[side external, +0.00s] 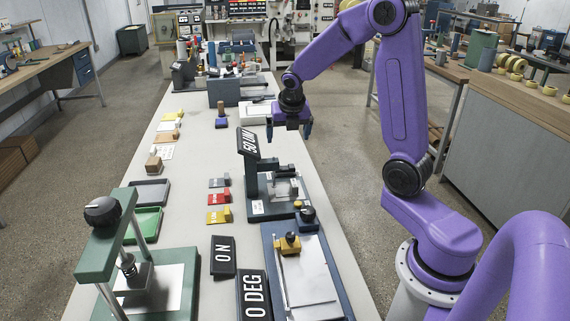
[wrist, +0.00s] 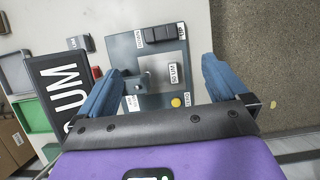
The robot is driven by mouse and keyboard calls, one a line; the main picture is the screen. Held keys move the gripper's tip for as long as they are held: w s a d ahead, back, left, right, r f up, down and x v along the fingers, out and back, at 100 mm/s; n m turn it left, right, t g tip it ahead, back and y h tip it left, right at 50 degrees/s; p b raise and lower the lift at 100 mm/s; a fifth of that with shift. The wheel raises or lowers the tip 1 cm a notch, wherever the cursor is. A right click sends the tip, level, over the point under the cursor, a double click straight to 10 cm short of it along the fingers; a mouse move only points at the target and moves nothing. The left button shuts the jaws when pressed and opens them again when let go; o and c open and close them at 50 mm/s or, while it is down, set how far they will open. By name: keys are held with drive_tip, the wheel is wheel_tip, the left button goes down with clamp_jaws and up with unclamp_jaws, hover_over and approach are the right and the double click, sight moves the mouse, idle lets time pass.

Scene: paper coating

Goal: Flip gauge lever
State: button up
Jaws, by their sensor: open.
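The gauge (side external: 270,207) is a dark blue-grey stand with white labels on the bench, under a tilted black "50 UM" sign (side external: 249,144). In the wrist view its plate (wrist: 122,48) lies below and between my fingers. A black ridged block (wrist: 160,34) sits on it between two small white labels, and it looks like the lever. A "50 UM" tag (wrist: 173,73) and a yellow button (wrist: 176,102) also show. My gripper (side external: 289,132) is open and empty, above and behind the gauge in the side view, apart from it. My gripper body hides the gauge's near part in the wrist view.
The large black sign (wrist: 60,90) stands close beside my left finger in the wrist view. Nearer the side camera are a blue plate with a yellow block (side external: 289,244), "ON" and "0 DEG" signs, and a green press (side external: 105,230). Small coloured blocks (side external: 219,198) lie left of the gauge.

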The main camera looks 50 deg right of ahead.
sight(285, 166)
drive_tip(key=x, duration=1.5)
